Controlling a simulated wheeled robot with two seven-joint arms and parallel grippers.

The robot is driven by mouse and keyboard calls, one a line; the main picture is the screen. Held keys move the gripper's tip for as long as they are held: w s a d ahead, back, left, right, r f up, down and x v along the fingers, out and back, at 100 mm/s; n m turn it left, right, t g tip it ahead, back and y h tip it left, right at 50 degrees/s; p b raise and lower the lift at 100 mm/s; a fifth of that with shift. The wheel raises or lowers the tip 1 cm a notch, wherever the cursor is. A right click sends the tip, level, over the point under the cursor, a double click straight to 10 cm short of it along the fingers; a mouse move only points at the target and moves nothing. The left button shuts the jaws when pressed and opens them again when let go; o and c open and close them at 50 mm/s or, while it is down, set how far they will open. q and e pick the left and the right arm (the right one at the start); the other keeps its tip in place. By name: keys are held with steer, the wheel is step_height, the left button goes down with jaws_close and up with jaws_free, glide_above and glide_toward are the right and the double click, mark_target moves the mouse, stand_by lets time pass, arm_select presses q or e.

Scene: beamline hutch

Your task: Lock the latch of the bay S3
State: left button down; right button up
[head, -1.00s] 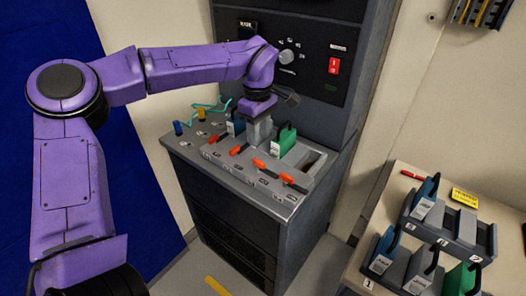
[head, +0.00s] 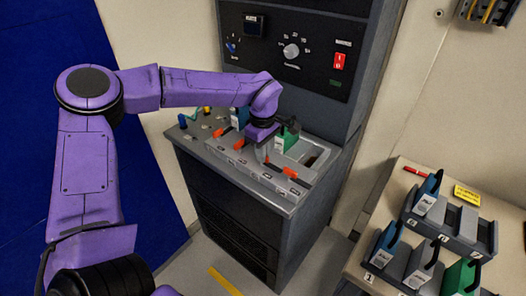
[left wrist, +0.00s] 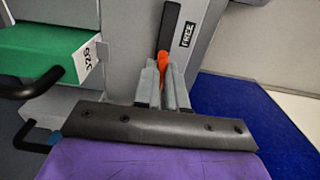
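The bay unit (head: 240,168) is a grey sloped top on a dark cabinet, with a row of black latches with orange handles. My left gripper (head: 264,155) is down at the third latch from the left. In the left wrist view its two grey fingers (left wrist: 163,88) are close together around that latch's orange handle (left wrist: 165,66), partly hiding it. The latch's black arm (left wrist: 170,25) lies beside a "FREE" label (left wrist: 187,34). A green module (head: 287,140) sits in a bay just behind the gripper. The bay labels are too small to read. My right gripper is not in view.
Other orange latch handles lie left (head: 239,145) and right (head: 290,172) of the gripper. A panel with a knob (head: 291,51) and red switch (head: 340,61) rises behind. A side table (head: 396,182) at right carries racked modules (head: 427,194).

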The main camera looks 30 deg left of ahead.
arm_select(q)
steer(key=shift+n, duration=0.4)
steer(key=n+p, duration=0.1)
steer(key=n, duration=0.1)
steer(key=shift+n, duration=0.4)
steer(key=n, duration=0.2)
steer(key=shift+n, duration=0.4)
steer(key=n, duration=0.2)
steer(key=shift+n, duration=0.3)
steer(key=n, duration=0.4)
steer(key=shift+n+b, duration=0.3)
steer(key=shift+b, duration=0.05)
steer(key=shift+n+b, duration=0.55)
steer(key=shift+n, duration=1.35)
steer(key=shift+r, duration=0.1)
steer(key=shift+w, duration=0.1)
steer(key=c, duration=1.2)
jaws_free()
